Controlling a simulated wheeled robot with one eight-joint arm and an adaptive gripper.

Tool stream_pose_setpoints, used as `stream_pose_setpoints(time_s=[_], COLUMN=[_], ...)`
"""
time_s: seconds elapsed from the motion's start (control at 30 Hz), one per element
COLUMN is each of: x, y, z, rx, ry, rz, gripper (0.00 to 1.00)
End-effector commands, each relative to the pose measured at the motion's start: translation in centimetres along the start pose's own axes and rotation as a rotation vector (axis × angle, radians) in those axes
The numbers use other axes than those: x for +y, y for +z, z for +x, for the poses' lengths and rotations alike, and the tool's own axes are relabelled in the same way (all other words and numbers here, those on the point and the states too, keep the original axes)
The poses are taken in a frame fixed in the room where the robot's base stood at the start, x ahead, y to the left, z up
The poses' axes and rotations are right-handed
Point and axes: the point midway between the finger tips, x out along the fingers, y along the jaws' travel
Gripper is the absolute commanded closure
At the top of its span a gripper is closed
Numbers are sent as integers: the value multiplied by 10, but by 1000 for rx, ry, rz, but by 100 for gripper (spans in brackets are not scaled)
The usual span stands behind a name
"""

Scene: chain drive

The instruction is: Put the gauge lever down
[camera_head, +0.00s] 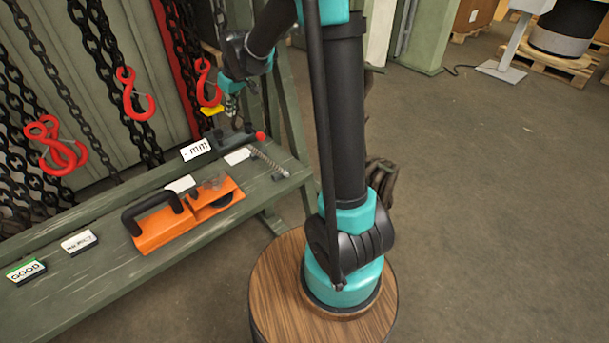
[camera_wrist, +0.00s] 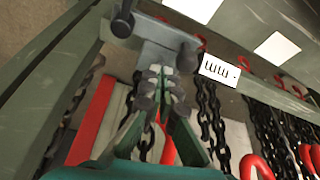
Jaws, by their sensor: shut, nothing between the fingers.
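The gauge (camera_head: 232,138) is a dark, low device at the back of the green bench, by the "mm" label. A short lever with a red ball end (camera_head: 260,136) shows at its right side and looks low, near the bench top. In the wrist view the gauge shows as a grey block with a dark bar (camera_wrist: 160,38); I cannot tell the lever's exact angle there. My gripper (camera_head: 232,108) is above the gauge, pointing down. In the wrist view its fingers (camera_wrist: 163,80) are together and empty, with the tips close to the grey block. Whether they touch it is unclear.
An orange tool with a black handle (camera_head: 155,232) lies on the bench (camera_head: 110,280), left of the gauge. A small spring or chain piece (camera_head: 268,160) lies to the right. Red hooks (camera_head: 135,95) and dark chains hang behind.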

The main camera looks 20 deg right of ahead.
Motion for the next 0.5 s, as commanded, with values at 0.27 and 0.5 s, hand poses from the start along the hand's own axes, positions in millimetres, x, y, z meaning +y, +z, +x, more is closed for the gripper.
stream_pose_setpoints(time_s=[0.27, 0.5], x=[3, 5], y=[34, 76], z=[-26, -37], rx=[-1, -1], ry=[21, 46], rz=[55, 126], gripper=[100, 100])
